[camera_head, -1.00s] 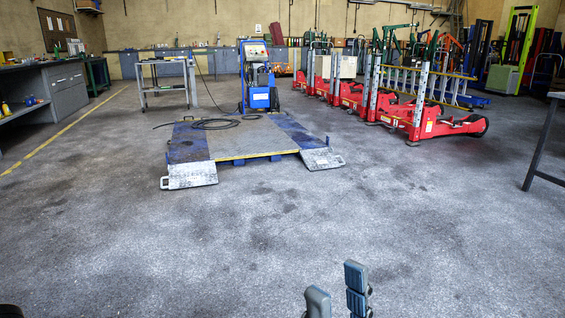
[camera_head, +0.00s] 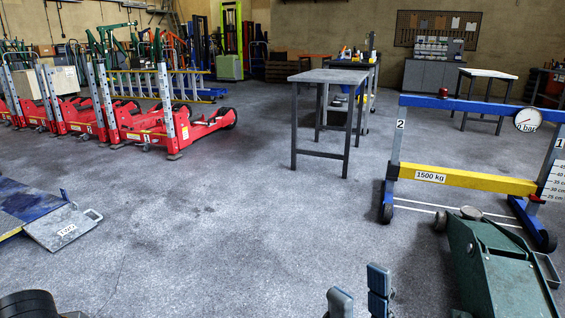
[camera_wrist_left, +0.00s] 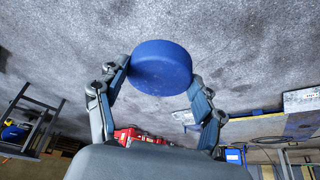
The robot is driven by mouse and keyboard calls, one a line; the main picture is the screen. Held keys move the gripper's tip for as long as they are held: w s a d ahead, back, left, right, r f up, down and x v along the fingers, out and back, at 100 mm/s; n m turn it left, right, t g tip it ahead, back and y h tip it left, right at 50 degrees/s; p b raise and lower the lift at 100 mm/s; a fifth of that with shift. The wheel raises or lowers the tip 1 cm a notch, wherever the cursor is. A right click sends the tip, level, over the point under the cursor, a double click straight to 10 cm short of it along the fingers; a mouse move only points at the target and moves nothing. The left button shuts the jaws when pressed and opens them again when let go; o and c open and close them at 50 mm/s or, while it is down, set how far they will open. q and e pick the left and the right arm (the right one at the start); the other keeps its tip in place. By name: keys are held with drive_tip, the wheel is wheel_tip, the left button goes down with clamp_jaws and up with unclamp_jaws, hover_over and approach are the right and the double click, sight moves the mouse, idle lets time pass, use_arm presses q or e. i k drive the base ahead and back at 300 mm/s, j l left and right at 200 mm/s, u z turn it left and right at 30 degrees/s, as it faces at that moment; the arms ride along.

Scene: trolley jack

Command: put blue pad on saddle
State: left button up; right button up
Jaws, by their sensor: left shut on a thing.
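The blue pad (camera_wrist_left: 161,68) is a thick round disc in the left wrist view. My left gripper (camera_wrist_left: 160,82) is shut on it, with a fingertip at each side of the disc. In the head view the pad does not show. The green trolley jack (camera_head: 500,270) stands at the lower right of the head view, partly cut off by the frame.
A blue and yellow crossbeam frame (camera_head: 465,180) marked 1500 kg stands just behind the jack. A grey table (camera_head: 345,77) is behind, left of it. Red jacks (camera_head: 180,125) stand at the left. A ramp plate (camera_head: 65,228) lies at lower left. The middle floor is clear.

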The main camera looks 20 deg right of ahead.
sight(472, 211)
drive_tip(key=i+l+z, duration=0.2)
drive_tip(key=i+z, duration=0.25)
drive_tip(key=i, duration=0.45)
drive_tip(key=i+j+z, duration=0.1)
drive_tip(key=i+z, duration=0.4)
drive_tip(key=i, duration=0.45)
drive_tip(key=i+z, duration=0.4)
drive_tip(key=i, duration=0.2)
drive_tip(key=i+j+z, duration=0.1)
drive_tip(key=i+z, duration=0.25)
drive_tip(key=i, duration=0.2)
drive_tip(key=i+j+z, duration=0.25)
drive_tip(key=i+z, duration=0.15)
drive_tip(key=i, duration=0.15)
drive_tip(key=i+z, duration=0.5)
drive_tip(key=i+j+z, duration=0.1)
drive_tip(key=i+z, duration=0.4)
drive_tip(key=i+j+z, duration=0.3)
drive_tip(key=z, duration=0.2)
